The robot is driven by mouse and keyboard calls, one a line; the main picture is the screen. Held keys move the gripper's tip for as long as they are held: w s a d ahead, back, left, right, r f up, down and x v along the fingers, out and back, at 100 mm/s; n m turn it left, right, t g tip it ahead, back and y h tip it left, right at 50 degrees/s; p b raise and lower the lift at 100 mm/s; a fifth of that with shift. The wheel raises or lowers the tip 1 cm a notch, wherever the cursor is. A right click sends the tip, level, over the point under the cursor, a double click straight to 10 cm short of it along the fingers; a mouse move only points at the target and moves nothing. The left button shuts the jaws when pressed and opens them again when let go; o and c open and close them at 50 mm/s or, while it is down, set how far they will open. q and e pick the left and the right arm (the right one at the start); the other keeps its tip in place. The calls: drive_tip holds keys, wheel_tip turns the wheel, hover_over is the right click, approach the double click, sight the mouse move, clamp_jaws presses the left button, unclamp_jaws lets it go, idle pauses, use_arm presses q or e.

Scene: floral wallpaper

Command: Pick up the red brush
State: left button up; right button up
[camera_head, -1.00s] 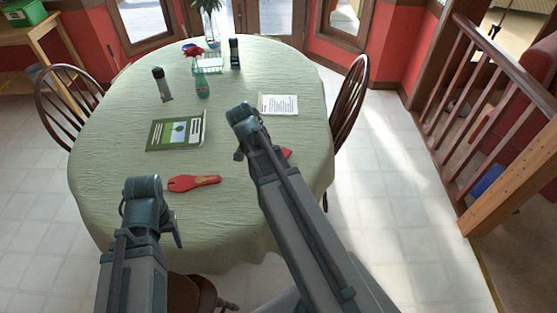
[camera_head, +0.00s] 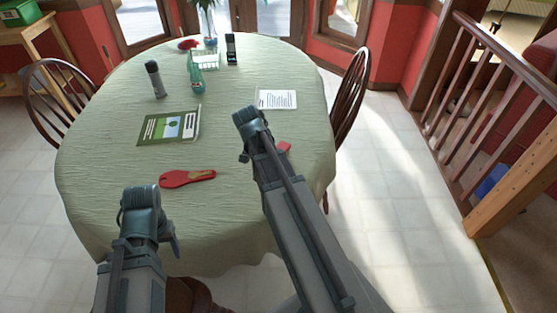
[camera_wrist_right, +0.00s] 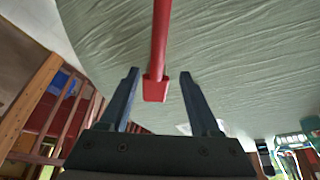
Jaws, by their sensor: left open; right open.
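A long red handle with a blocky end, which looks like the red brush (camera_wrist_right: 156,85), shows in the right wrist view. Its end lies between the two open fingers of my right gripper (camera_wrist_right: 157,76), apart from both; the other end is out of view. In the head view a small red piece (camera_head: 284,147) on the table shows beside my right arm, which hides the rest. A flat red paddle shape with a tan patch (camera_head: 187,178) also lies on the tablecloth, nearer my left arm. My left gripper (camera_head: 174,240) is open and empty near the table's front edge.
The oval table (camera_head: 100,190) has a green cloth. A chair (camera_head: 350,100) is at the right edge.

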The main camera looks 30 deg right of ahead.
drive_tip(key=b+x, duration=0.4)
drive_tip(key=x, duration=0.1)
drive_tip(key=shift+s+d+f+b, duration=0.1)
drive_tip(key=shift+d+b, duration=0.05)
drive_tip(key=shift+b, duration=0.25)
clamp_jaws()
